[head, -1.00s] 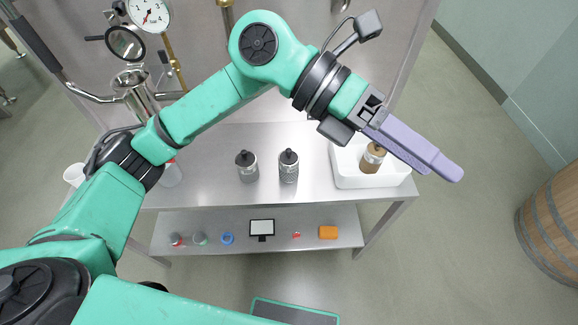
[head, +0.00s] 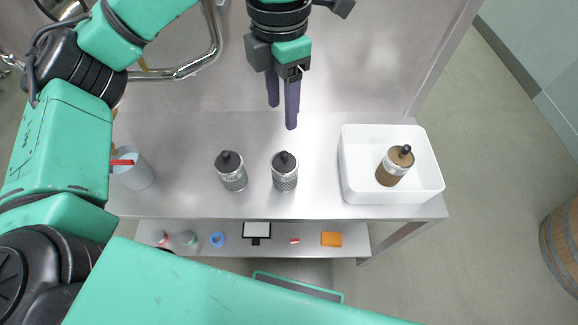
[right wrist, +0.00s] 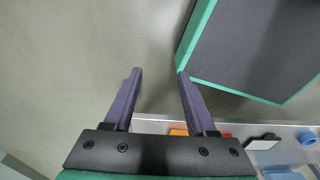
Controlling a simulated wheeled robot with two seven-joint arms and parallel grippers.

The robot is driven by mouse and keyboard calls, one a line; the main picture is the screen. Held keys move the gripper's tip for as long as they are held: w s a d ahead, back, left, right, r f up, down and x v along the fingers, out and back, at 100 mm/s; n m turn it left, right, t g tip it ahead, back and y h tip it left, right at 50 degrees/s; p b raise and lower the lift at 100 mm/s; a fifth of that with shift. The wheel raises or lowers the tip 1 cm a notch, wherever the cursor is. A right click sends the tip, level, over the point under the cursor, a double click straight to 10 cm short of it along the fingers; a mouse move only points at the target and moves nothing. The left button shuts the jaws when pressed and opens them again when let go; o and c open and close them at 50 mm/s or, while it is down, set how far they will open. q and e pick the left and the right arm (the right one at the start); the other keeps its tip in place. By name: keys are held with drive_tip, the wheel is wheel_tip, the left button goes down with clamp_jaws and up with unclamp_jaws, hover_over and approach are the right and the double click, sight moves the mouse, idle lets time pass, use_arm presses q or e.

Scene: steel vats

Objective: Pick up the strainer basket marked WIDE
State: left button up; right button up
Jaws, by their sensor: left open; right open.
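Two grey metal strainer baskets with black knobs stand upright on the steel table: a left one (head: 232,176) and a right one (head: 285,176), which has a coarser-looking mesh. A third, brown-filled basket (head: 391,172) with a dark knob stands tilted-looking in a white tray (head: 356,196). I cannot read a WIDE mark on any of them. My left gripper (head: 282,115) is open and empty, pointing down above and behind the right grey basket, apart from it. My right gripper (right wrist: 159,73) is open and empty over the floor in the right wrist view.
A whitish cup (head: 136,174) with a red item stands at the table's left end. A lower shelf holds a small black-framed screen (head: 257,231), a blue ring (head: 217,240), an orange block (head: 331,239) and other small items. A wooden barrel (head: 562,243) stands at right.

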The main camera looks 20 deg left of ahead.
use_arm(q)
hover_over(284, 153)
drive_tip(key=f, duration=0.5)
drive_tip(key=shift+s+d+f, duration=0.1)
drive_tip(key=shift+s+f, duration=0.1)
drive_tip(key=f, duration=0.4)
drive_tip(key=f+p, duration=0.1)
drive_tip(key=f, duration=0.4)
drive_tip(key=shift+w+f, duration=0.2)
drive_tip(key=shift+f, duration=0.1)
clamp_jaws()
use_arm(e)
drive_tip(key=shift+s+a, duration=0.1)
drive_tip(key=shift+s, duration=0.65)
